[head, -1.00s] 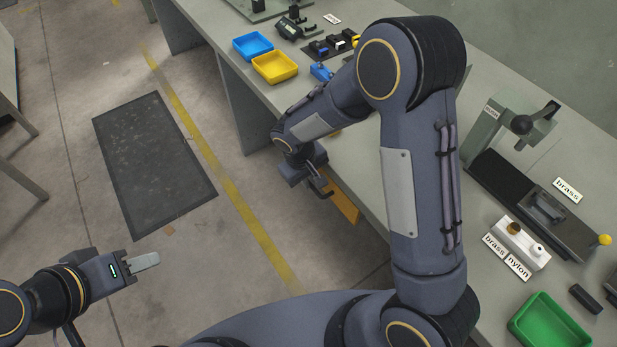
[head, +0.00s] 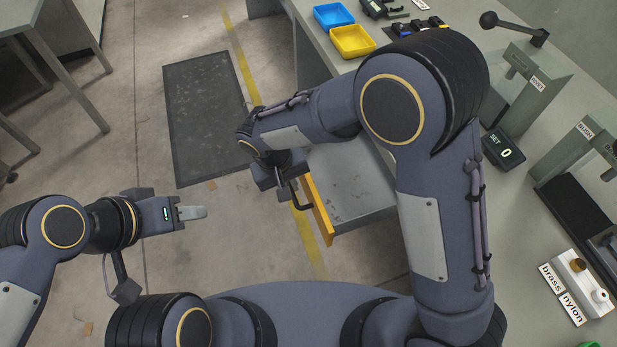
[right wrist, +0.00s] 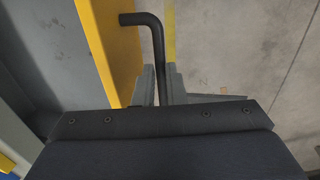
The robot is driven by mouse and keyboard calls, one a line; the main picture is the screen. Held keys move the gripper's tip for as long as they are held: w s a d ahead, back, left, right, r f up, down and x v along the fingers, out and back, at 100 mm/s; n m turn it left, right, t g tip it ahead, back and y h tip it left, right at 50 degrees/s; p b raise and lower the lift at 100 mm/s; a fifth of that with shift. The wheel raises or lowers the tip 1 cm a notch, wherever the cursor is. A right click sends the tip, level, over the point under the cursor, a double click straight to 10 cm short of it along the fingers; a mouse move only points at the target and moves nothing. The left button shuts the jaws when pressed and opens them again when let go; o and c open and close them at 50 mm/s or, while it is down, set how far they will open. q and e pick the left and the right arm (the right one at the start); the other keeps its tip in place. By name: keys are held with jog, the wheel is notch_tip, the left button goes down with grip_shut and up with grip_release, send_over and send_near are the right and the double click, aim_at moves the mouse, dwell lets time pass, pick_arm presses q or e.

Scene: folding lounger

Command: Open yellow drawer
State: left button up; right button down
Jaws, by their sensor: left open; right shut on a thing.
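The yellow drawer front (head: 319,209) stands out from the workbench, with the grey drawer interior (head: 352,185) showing behind it. The drawer looks empty where I can see it; my right arm hides part of it. My right gripper (head: 290,190) is at the drawer front, shut on the black bar handle (head: 304,203). In the right wrist view, the handle (right wrist: 157,50) runs between the two fingers (right wrist: 158,85), beside the yellow front (right wrist: 105,45). My left gripper (head: 192,212) is open and empty over the floor, well to the left of the drawer.
A blue tray (head: 333,16) and a yellow tray (head: 352,41) sit on the bench top behind my right arm. A display reading 0 (head: 503,149) and a white block (head: 583,283) are on the right.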

jog(key=shift+s+a, duration=0.1)
jog(key=shift+a, duration=0.35)
jog(key=c, duration=1.5)
grip_release()
notch_tip(320, 180, up, 8)
jog(key=a, duration=0.1)
jog(key=shift+s+a, duration=0.15)
jog(key=shift+s, duration=0.1)
jog(key=shift+f, duration=0.1)
jog(key=d+r+m+y+p, duration=0.1)
jog(key=d+r+m+y, duration=0.1)
jog(key=d+r, duration=0.65)
jog(key=s+d+r+m+t+y+p, duration=0.1)
jog(key=s+d+m+t+y, duration=0.1)
jog(key=s+d, duration=0.5)
jog(key=s+d+r+m+t+y+p, duration=0.1)
jog(key=s+d+r+t, duration=0.1)
jog(key=s+d, duration=0.5)
jog(key=d, duration=0.4)
jog(key=shift+s+d+r+m+t+y+p, duration=0.25)
jog(key=shift+s+d+m+t+y+p, duration=0.05)
jog(key=shift+d+m+t+y+p, duration=0.1)
